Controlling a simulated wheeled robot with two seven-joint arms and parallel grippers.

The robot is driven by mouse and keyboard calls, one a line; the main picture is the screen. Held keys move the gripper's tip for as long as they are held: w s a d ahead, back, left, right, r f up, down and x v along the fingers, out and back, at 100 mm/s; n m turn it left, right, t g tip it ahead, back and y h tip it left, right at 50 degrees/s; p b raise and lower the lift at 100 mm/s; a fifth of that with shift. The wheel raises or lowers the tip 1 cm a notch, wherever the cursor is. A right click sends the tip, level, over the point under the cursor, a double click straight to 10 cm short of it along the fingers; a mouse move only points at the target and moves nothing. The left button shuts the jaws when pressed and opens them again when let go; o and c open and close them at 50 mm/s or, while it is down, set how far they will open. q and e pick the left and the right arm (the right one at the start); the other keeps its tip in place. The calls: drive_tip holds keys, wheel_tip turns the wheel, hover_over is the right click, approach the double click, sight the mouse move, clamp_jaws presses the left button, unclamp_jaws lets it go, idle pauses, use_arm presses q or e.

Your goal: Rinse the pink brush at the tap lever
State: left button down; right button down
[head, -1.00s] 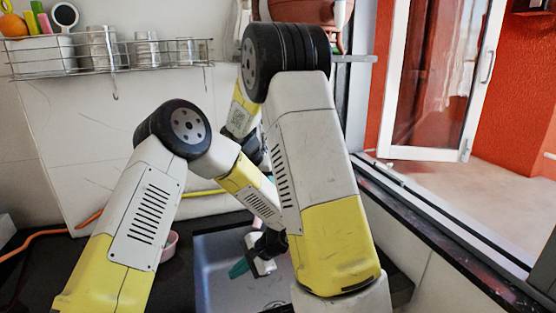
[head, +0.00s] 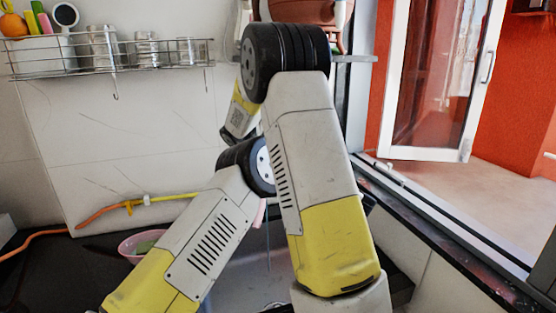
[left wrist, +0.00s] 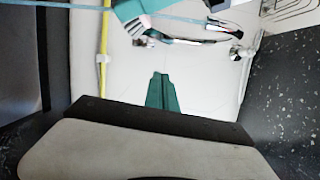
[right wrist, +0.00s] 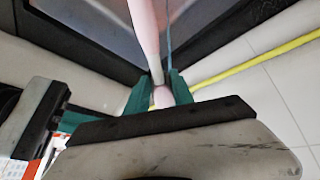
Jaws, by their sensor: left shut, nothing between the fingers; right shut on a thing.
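In the right wrist view my right gripper (right wrist: 158,90) is shut on the pink brush (right wrist: 145,35), whose long pink handle runs away toward the sink. A small pink strip of the brush (head: 261,212) shows in the head view. A thin, clear line beside the handle looks like running water. My left gripper (left wrist: 161,92) is shut and empty, pointing at the pale wall. The metal tap (left wrist: 190,38) is beyond its tips, apart from them; its lever is hard to make out. Both grippers are hidden behind my arms in the head view.
A pink bowl (head: 137,244) with something green inside stands on the dark counter. A yellow and orange hose (head: 140,203) runs along the wall. A wire rack (head: 140,55) with tins hangs above. A window sill lies at right. My two arms crowd the sink.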

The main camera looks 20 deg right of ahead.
drive_tip(key=shift+d, duration=0.1)
use_arm(q)
drive_tip(key=w+a+m, duration=0.1)
drive_tip(key=w+a, duration=0.2)
drive_tip(key=w, duration=0.2)
drive_tip(key=w+a+m+h, duration=0.1)
drive_tip(key=w+a, duration=0.1)
drive_tip(key=w, duration=0.3)
drive_tip(key=shift+a+r+t, duration=0.3)
drive_tip(key=shift+a+r, duration=0.1)
drive_tip(key=shift+r, duration=0.05)
drive_tip(key=shift+d, duration=0.15)
